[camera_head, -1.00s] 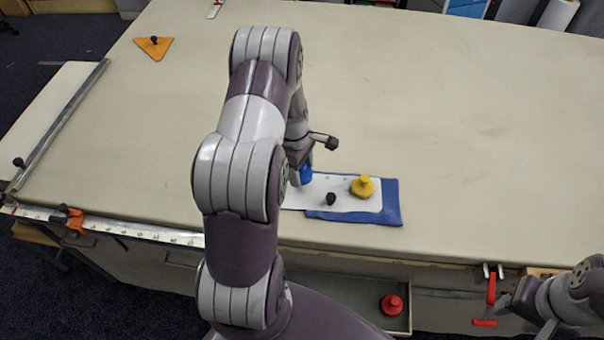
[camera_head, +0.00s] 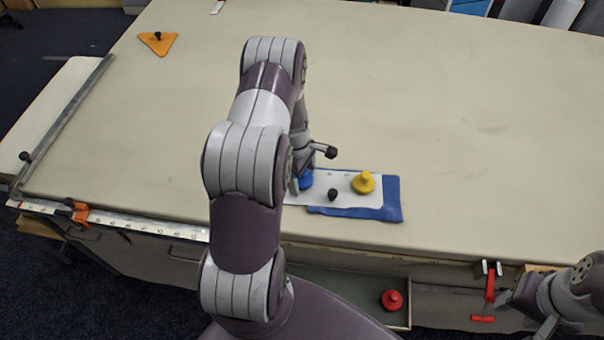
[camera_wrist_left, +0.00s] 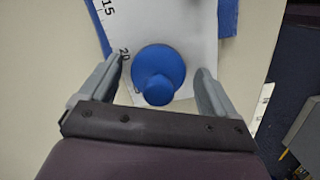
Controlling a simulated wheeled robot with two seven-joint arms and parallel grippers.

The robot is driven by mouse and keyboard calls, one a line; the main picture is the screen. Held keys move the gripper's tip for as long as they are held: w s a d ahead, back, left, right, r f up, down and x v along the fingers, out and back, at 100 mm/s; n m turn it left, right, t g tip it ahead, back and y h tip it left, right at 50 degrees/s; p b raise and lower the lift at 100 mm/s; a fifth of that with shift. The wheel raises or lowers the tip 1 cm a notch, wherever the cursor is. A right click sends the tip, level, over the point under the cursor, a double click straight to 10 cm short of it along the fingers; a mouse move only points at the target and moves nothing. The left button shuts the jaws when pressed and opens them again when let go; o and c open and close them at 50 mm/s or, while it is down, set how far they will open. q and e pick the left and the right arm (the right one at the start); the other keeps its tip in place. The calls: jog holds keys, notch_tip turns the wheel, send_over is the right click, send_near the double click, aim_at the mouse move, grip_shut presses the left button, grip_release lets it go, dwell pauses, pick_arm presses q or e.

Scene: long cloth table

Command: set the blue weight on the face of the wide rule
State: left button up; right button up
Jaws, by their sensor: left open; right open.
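The blue weight (camera_head: 307,181) stands upright on the white face of the wide rule (camera_head: 346,199), near its left end. In the left wrist view the blue weight (camera_wrist_left: 159,72) sits on the white rule (camera_wrist_left: 190,25) beside the 20 mark. My left gripper (camera_wrist_left: 158,70) is open, with one finger on each side of the weight and gaps visible. In the head view my left gripper (camera_head: 300,184) is partly hidden by my arm, as is the rule's left end. My right gripper (camera_head: 522,311) is open and empty at the lower right.
A yellow weight (camera_head: 363,183) and a black knob (camera_head: 332,194) are on the rule, which lies over a blue cloth (camera_head: 393,200). A red weight (camera_head: 392,299) sits in a tray (camera_head: 340,287) below the table edge. The table's right side is clear.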

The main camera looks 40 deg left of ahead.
pick_arm(q)
jog(key=shift+a+r, duration=0.1)
jog(key=shift+r, duration=0.15)
jog(key=r, duration=0.4)
jog(key=r+b, duration=0.1)
jog(key=r, duration=0.2)
jog(key=r+b, duration=0.1)
jog(key=r, duration=0.3)
jog(key=shift+s+a+r, duration=0.1)
jog(key=shift+a+r, duration=0.2)
jog(key=s+d+r+m, duration=0.3)
jog(key=s+d+m, duration=0.2)
jog(key=d+m, duration=0.4)
jog(key=s+d+r+m+t+y, duration=0.1)
jog(key=s+d+r+m, duration=0.2)
jog(key=s+d+m, duration=0.3)
jog(key=d+m, duration=0.3)
jog(key=m, duration=0.2)
jog(key=shift+a, duration=0.1)
